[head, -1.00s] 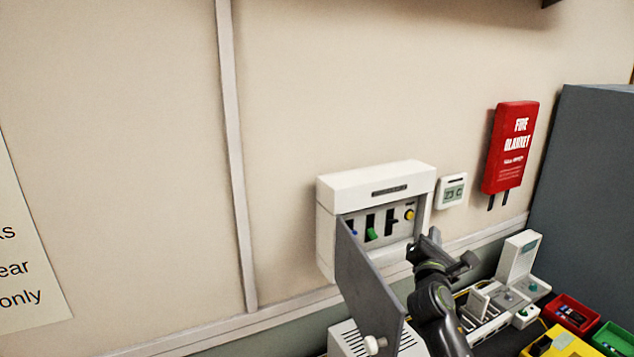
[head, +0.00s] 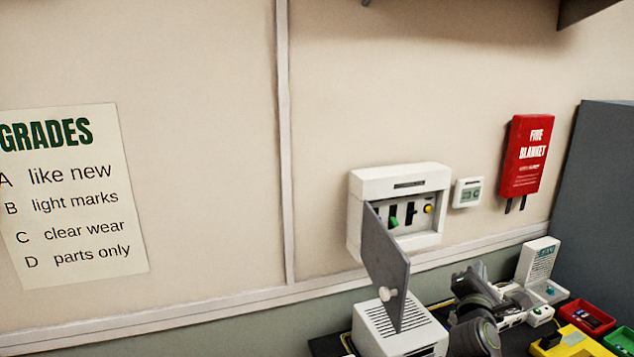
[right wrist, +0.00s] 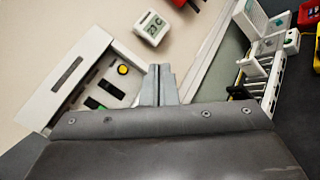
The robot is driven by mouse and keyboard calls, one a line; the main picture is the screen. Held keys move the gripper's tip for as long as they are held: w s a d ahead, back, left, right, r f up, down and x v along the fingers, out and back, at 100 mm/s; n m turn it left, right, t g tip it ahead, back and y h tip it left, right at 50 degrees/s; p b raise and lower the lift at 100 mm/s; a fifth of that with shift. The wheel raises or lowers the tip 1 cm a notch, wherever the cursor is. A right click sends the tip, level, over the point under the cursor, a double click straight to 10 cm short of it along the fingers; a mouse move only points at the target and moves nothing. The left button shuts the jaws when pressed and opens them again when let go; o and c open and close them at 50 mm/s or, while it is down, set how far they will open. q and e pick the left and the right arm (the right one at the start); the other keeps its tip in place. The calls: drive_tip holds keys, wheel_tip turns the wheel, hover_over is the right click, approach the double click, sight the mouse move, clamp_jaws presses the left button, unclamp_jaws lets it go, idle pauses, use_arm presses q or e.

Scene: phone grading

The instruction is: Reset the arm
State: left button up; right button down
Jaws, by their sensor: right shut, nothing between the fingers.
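My right gripper (head: 467,277) is in the head view at the lower right, below the open wall box and to the right of its door. In the right wrist view its fingers (right wrist: 159,85) are together with nothing between them. The white wall box (head: 400,181) has its grey door (head: 385,262) swung open, with a white knob on it. Inside the box are dark switch slots, a green switch (head: 394,222) and a yellow button (head: 428,209). My left gripper is not in view.
A white vented box (head: 372,332) stands below the door. A grey-white device (head: 538,262), a red tray (head: 586,308), a yellow tray (head: 596,350) and a green tray (head: 622,338) are at the right. A thermostat (head: 467,192), fire blanket (head: 526,155) and grades sign (head: 75,262) are on the wall.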

drive_tip(key=s+d+f+m+g+y, duration=0.15)
drive_tip(key=s+f+m+g, duration=0.55)
drive_tip(key=s+f+m, duration=0.85)
drive_tip(key=s+a+f+m+g+y, duration=0.2)
drive_tip(key=s+f, duration=0.1)
drive_tip(key=s, duration=0.6)
drive_tip(key=s+a+f+m+g+y, duration=0.2)
drive_tip(key=s+f+m, duration=0.1)
drive_tip(key=s, duration=0.7)
drive_tip(key=s+a+f+m+g+y, duration=0.1)
drive_tip(key=s+a+f+m+g, duration=0.15)
drive_tip(key=s, duration=0.65)
wheel_tip(320, 180, down, 29)
drive_tip(key=d+g+b, duration=0.1)
drive_tip(key=d+b, duration=0.1)
drive_tip(key=b, duration=0.2)
use_arm(q)
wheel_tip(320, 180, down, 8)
drive_tip(key=b, duration=0.3)
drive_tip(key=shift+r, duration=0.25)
use_arm(e)
drive_tip(key=s+a+f+g+y, duration=0.1)
drive_tip(key=s+f, duration=1.4)
drive_tip(key=f, duration=0.4)
drive_tip(key=shift+a+f+n, duration=0.2)
drive_tip(key=shift+f+n, duration=0.1)
drive_tip(key=shift+f, duration=0.1)
